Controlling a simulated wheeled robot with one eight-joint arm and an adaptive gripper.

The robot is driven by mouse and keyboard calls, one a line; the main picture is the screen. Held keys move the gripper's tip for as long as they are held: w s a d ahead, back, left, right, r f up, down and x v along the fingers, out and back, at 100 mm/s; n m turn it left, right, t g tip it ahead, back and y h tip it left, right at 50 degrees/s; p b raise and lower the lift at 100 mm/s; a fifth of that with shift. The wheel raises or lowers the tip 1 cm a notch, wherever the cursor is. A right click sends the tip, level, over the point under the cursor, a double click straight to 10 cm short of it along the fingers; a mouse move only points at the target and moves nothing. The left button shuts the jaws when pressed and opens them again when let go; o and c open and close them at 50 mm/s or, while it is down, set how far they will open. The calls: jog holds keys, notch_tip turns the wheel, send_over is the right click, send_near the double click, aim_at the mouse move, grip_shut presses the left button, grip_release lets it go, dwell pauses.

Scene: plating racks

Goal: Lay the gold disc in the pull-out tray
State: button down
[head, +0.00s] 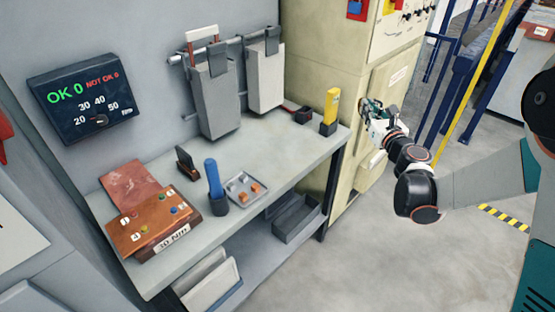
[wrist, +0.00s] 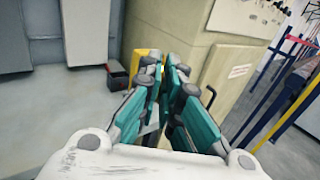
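No gold disc can be made out in either view. A dark grey open tray (head: 297,222) sits on the lower shelf at the bench's right end; I cannot tell whether it is the pull-out tray. My gripper (head: 368,106) is in the air beyond the bench's right end, in front of the beige cabinet. In the wrist view the teal fingers (wrist: 166,72) converge with their tips almost together, and no object shows between them.
The bench (head: 275,155) carries a copper-coloured box (head: 150,222), a blue-handled tool (head: 213,175), a small tray (head: 235,190) with orange pieces and a yellow tool (head: 331,105). The beige cabinet (head: 330,60) stands behind. The floor in front is clear.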

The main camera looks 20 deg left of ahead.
jog(key=a+n+g+y, duration=0.3)
jog(key=a+y, duration=0.1)
jog(key=a, duration=0.7)
jog(key=n+g+y+b, duration=0.2)
jog(key=n+g+y, duration=0.1)
jog(key=n+g, duration=0.25)
send_over(282, 161)
jog(key=shift+m, duration=0.45)
notch_tip(282, 161, down, 20)
jog(key=b, duration=0.5)
jog(key=shift+d+r+b, duration=0.1)
jog(key=shift+b, duration=0.3)
jog(key=shift+r, duration=0.1)
jog(key=c, duration=2.2)
grip_release()
jog(key=shift+f, duration=0.2)
jog(key=shift+c, duration=0.2)
jog(key=o, duration=0.4)
jog(key=shift+o, duration=0.2)
